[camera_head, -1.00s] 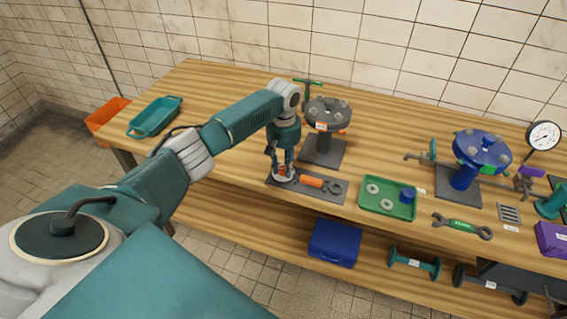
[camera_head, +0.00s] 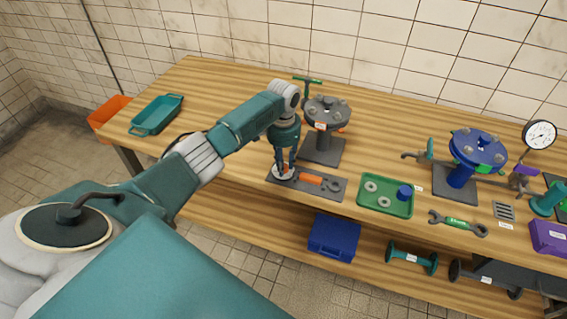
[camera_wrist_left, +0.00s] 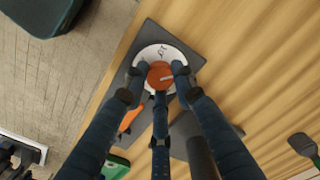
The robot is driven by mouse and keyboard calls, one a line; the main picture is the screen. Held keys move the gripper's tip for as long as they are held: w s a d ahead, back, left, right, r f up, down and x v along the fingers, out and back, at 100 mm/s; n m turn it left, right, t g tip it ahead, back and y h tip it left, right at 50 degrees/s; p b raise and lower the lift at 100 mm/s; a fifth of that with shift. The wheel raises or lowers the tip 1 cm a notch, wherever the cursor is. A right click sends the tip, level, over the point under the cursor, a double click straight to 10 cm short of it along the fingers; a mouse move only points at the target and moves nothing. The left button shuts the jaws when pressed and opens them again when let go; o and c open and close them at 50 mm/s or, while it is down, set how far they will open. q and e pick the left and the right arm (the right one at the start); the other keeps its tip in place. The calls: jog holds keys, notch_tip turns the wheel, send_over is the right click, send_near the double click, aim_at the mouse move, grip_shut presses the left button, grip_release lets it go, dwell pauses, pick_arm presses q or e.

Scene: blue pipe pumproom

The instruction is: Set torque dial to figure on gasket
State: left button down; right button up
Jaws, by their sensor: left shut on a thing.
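The torque dial shows in the left wrist view as an orange knob (camera_wrist_left: 160,75) on a round white scale (camera_wrist_left: 151,53) with dark marks too small to read. It sits on a dark grey plate (camera_head: 331,193) at the table's front edge. My left gripper (camera_head: 284,172) points down over it; in the left wrist view its fingers (camera_wrist_left: 159,78) are shut around the orange knob. Beside the dial an orange-handled wrench (camera_head: 312,180) lies on the same plate. Pale gaskets (camera_head: 370,186) lie in a green tray; no figure on them is readable. My right gripper is not in view.
The green tray (camera_head: 386,208) also holds a blue cup-like part (camera_head: 404,193). A grey flange stand (camera_head: 325,113) rises just behind the dial. A blue flange stand (camera_head: 477,150) and a gauge (camera_head: 540,135) stand at the right. The table's left part is mostly clear.

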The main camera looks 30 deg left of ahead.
pick_arm(q)
jog(key=shift+m, duration=0.9)
jog(key=c, duration=1.4)
grip_release()
jog(key=shift+r, duration=0.1)
notch_tip(320, 180, up, 12)
jog(key=shift+f, duration=0.1)
